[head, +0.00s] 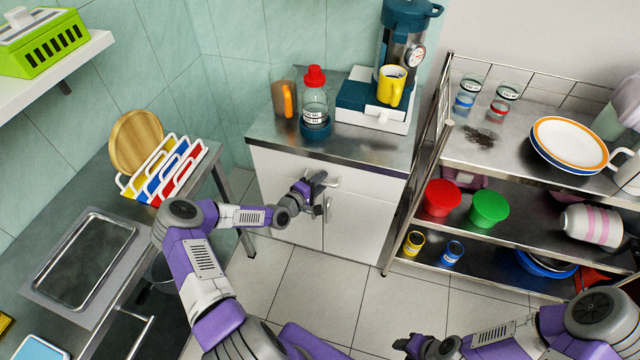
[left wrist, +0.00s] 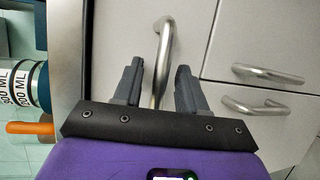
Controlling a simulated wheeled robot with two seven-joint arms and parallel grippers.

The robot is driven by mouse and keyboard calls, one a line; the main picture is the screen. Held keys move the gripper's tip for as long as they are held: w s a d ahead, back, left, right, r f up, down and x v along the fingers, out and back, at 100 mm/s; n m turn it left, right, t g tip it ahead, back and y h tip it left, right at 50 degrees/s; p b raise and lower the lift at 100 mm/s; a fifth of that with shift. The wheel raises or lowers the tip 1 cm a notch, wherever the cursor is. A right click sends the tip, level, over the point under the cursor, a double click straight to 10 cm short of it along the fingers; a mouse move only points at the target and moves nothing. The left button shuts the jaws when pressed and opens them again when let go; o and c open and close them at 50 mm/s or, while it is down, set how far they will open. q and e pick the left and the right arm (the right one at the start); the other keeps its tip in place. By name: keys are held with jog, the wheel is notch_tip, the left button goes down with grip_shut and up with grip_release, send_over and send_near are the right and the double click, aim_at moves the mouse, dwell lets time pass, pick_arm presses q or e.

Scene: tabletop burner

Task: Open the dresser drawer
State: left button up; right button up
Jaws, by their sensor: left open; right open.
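The dresser is the white cabinet (head: 372,222) with a steel top in the middle of the head view. Its drawer front (head: 272,168) lies below the top and looks closed. My left gripper (head: 322,186) is at the drawer front, open. In the left wrist view its two fingers (left wrist: 158,88) stand on either side of the curved metal drawer handle (left wrist: 164,42). The near end of the handle is partly hidden behind the gripper body, and I cannot tell whether the fingers touch it. My right gripper (head: 416,346) is open and empty at the bottom of the head view, far from the dresser.
Two door handles (left wrist: 268,75) sit below the drawer. A red-capped bottle (head: 314,98) and a coffee machine (head: 400,50) stand on top. A metal shelf rack (head: 440,120) stands close on the right, a steel counter (head: 70,215) on the left. The floor in front is clear.

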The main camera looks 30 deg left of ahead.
pick_arm(q)
grip_shut()
jog(key=shift+d, duration=0.1)
dwell(0.3)
